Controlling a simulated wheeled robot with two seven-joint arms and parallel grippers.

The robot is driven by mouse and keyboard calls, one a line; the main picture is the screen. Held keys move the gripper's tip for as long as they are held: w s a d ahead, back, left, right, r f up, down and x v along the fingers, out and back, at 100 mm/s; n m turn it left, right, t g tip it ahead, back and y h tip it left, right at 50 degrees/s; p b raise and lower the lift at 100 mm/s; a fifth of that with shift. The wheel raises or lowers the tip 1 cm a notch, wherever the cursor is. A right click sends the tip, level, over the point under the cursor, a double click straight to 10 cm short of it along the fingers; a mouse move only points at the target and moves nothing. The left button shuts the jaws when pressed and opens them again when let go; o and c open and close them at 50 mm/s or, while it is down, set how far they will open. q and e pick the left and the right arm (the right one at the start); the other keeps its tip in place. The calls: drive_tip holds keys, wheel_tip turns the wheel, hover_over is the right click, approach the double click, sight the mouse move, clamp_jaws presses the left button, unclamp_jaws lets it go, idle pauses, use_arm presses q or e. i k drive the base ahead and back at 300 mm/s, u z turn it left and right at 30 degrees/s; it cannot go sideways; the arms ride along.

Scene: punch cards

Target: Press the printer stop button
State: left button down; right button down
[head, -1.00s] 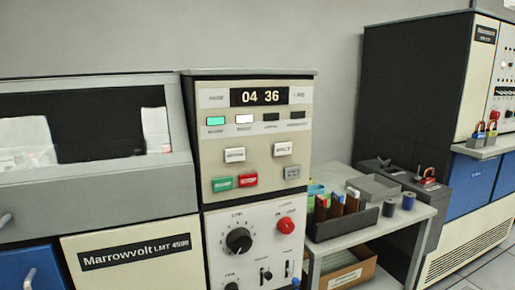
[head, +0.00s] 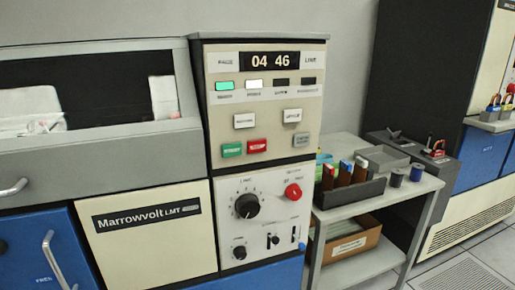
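The printer's control panel (head: 232,109) is upright at the centre of the head view. Its lower row holds a green button (head: 232,150), a red button (head: 257,146) and a grey button (head: 302,140); their labels are too small to read surely. Above them are two white buttons, one on the left (head: 244,121) and one on the right (head: 292,115). The display (head: 272,61) reads 04 46. A green lamp (head: 225,86) and a white lamp (head: 254,86) are lit. A round red knob-like button (head: 293,192) sits on the lower white panel. Neither gripper is visible.
Blue doors with handles (head: 55,258) are at lower left.

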sight(260, 146)
drive_tip(key=u, duration=2.25)
drive_tip(key=i, duration=1.05)
drive_tip(key=z, duration=2.25)
